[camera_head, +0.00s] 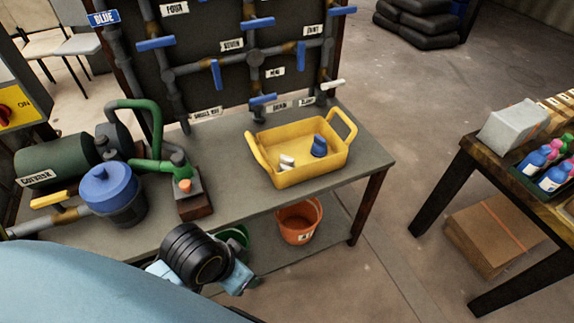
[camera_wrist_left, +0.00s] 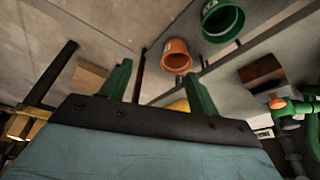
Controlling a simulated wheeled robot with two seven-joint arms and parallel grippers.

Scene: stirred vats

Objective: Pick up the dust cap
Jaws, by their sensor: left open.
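No part is plainly marked as the dust cap. A small orange cap (camera_head: 185,186) sits on the green-piped fitting at the left of the bench and also shows in the left wrist view (camera_wrist_left: 277,103). A blue piece (camera_head: 319,146) and a white piece (camera_head: 287,161) lie in the yellow tray (camera_head: 291,179). I cannot tell which of these is the dust cap. My left gripper (camera_wrist_left: 158,72) is open, its two dark green fingers apart with nothing held between them. In the head view my left wrist is in front of the bench, away from these pieces. My right gripper is not in view.
The grey bench (camera_head: 232,203) carries the blue-lidded pot (camera_head: 110,190) and a green motor (camera_head: 55,163). A pipe board with blue valve handles stands behind. An orange bucket (camera_head: 298,222) and a green bucket are below. A table with bottles stands right, across open floor.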

